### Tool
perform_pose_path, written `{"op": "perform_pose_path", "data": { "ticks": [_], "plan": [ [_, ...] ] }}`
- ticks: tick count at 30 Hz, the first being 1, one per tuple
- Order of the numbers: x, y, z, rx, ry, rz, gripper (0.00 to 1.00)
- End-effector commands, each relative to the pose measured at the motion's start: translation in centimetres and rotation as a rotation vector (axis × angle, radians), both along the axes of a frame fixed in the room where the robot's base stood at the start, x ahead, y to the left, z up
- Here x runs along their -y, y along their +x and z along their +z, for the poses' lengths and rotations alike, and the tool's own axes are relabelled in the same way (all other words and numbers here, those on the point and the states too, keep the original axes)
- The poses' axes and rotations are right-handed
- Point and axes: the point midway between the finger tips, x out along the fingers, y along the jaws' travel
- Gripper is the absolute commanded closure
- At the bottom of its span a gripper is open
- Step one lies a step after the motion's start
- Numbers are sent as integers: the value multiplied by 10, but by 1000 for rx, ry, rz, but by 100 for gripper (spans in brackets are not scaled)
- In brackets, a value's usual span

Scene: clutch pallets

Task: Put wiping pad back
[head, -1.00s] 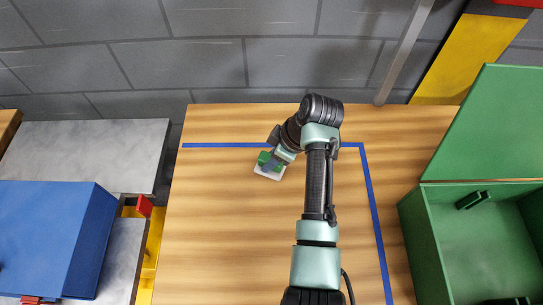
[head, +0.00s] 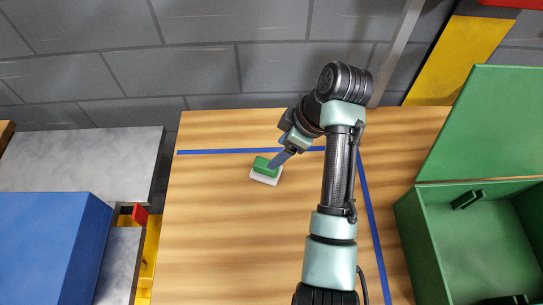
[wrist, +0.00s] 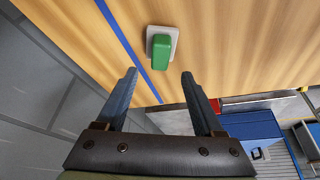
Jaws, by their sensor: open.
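The wiping pad (head: 265,173) is a white base with a green grip on top. It lies on the wooden table (head: 230,240), just inside the blue tape line near the far edge. In the wrist view the pad (wrist: 162,48) lies ahead of the fingertips, apart from them. My gripper (head: 284,160) is open and empty, just to the upper right of the pad in the head view. In the wrist view the open gripper (wrist: 158,75) shows two blue-grey fingers with bare wood and tape between them.
An open green crate (head: 424,245) with a raised lid stands at the right. A blue box (head: 50,250), a grey metal surface (head: 80,165) and a yellow bin edge (head: 148,260) are at the left. A grey block wall (head: 180,70) stands behind. The table's middle is clear.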

Motion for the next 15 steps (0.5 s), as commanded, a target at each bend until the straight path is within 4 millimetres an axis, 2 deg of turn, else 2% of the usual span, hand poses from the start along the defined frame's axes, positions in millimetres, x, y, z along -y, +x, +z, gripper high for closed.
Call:
{"op": "perform_pose_path", "data": {
  "ticks": [3,6,15],
  "plan": [
    [7,-2,17,2,0,-2,31],
    [10,-4,26,1,0,0,31],
    [12,-5,31,-2,1,1,31]
  ]
}}
